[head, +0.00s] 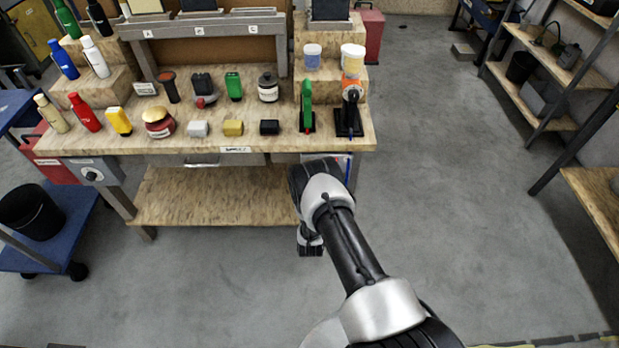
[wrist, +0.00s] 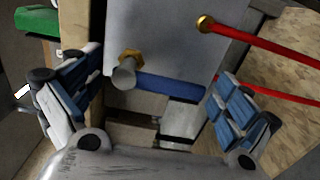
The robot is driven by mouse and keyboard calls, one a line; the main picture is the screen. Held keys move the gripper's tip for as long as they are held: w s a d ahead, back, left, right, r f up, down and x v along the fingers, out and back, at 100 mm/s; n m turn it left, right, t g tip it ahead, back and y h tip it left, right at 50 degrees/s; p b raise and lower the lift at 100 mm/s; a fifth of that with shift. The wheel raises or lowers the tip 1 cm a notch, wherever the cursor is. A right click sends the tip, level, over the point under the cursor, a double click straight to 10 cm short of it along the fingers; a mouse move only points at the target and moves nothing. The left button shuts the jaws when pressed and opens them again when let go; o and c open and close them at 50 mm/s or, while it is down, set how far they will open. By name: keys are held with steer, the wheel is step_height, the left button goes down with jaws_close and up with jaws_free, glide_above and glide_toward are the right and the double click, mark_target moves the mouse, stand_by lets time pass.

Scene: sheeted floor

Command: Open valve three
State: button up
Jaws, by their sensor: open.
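My gripper (wrist: 158,70) is open, with blue-and-white padded fingers at the left and right of the wrist view. Between and beyond them is a grey panel (wrist: 170,40). A brass nut with a grey round end (wrist: 124,76) sticks out from it near the left finger. A blue bar (wrist: 172,88) runs right from beside this fitting, between the fingers. A red bar (wrist: 262,43) starts at a brass end at the upper right. No valve number is readable. In the head view, the panel (head: 340,160) shows partly at the bench's right end, behind my arm.
The wooden workbench (head: 205,146) carries bottles, coloured blocks and tools. A blue cart (head: 60,250) stands at the left. Shelves (head: 548,55) stand at the right. The grey floor between bench and shelves is clear.

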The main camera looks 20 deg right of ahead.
steer(key=v, duration=1.2)
